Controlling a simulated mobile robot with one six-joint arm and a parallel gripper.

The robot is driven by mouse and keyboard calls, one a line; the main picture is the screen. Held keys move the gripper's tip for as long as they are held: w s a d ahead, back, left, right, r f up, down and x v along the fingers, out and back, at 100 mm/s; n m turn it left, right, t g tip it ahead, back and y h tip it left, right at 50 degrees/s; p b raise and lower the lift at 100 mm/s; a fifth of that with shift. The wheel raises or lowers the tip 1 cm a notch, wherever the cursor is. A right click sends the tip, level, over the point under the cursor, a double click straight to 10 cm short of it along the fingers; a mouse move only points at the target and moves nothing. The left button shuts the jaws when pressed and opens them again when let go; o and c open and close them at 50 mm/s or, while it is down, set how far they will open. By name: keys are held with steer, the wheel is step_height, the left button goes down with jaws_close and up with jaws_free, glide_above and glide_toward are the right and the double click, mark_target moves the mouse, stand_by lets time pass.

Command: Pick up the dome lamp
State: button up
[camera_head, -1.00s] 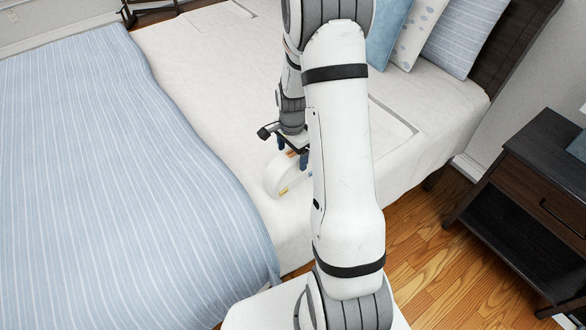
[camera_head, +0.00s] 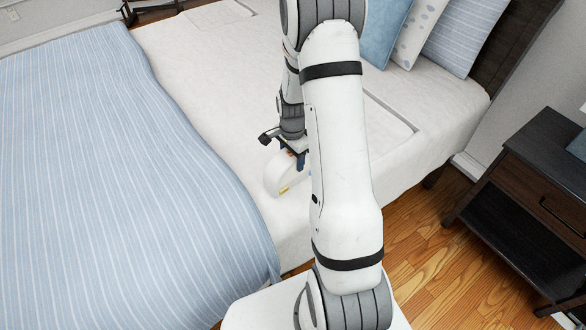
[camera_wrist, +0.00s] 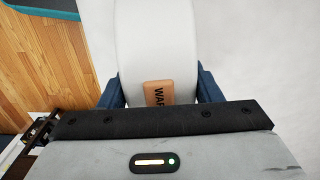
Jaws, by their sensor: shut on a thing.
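The dome lamp (camera_head: 277,178) is a white rounded body near the front edge of the bed, partly hidden behind my arm in the head view. In the wrist view the white lamp (camera_wrist: 157,40) lies between my two blue fingers, with an orange label reading "WAR" on it. My gripper (camera_wrist: 160,88) is shut on the lamp, one finger on each side. In the head view my gripper (camera_head: 299,160) is partly hidden by my forearm. I cannot tell whether the lamp touches the bed.
The white bed (camera_head: 230,60) spreads around the lamp, with a blue striped blanket (camera_head: 110,180) to the left and pillows (camera_head: 430,30) at the back right. A dark nightstand (camera_head: 530,200) stands at the right. Wooden floor (camera_head: 440,240) shows between the bed and the nightstand.

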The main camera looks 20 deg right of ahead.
jaws_close()
stand_by(0.3)
